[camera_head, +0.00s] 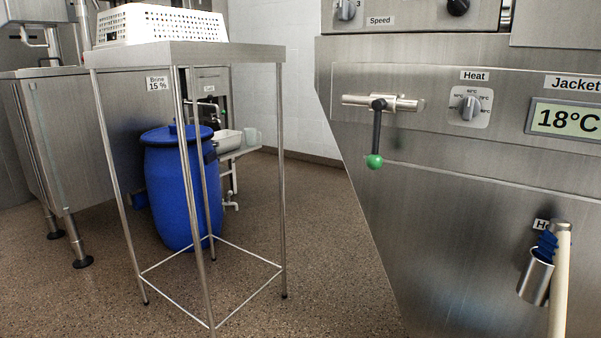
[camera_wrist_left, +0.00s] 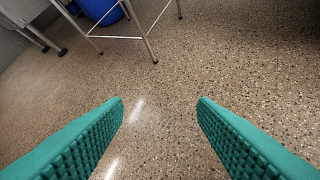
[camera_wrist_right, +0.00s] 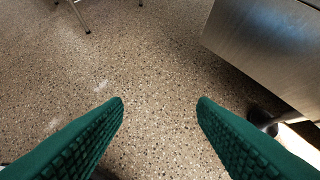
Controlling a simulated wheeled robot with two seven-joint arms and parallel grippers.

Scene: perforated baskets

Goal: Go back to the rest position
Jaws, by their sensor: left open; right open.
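My left gripper (camera_wrist_left: 160,112) is open and empty in the left wrist view, its two green ribbed fingers wide apart over the speckled floor. My right gripper (camera_wrist_right: 160,112) is open and empty in the right wrist view, also above bare floor. Neither gripper shows in the head view. A white perforated basket (camera_head: 160,26) sits on top of a tall steel stand (camera_head: 190,54) at the left of the head view. The stand's legs (camera_wrist_left: 140,38) show at the top of the left wrist view, well away from the fingers.
A steel machine (camera_head: 440,190) with a green-tipped lever (camera_head: 375,160) fills the right of the head view; its lower edge (camera_wrist_right: 265,50) shows in the right wrist view. A blue barrel (camera_head: 168,200) stands behind the stand. The floor (camera_head: 310,230) between stand and machine is clear.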

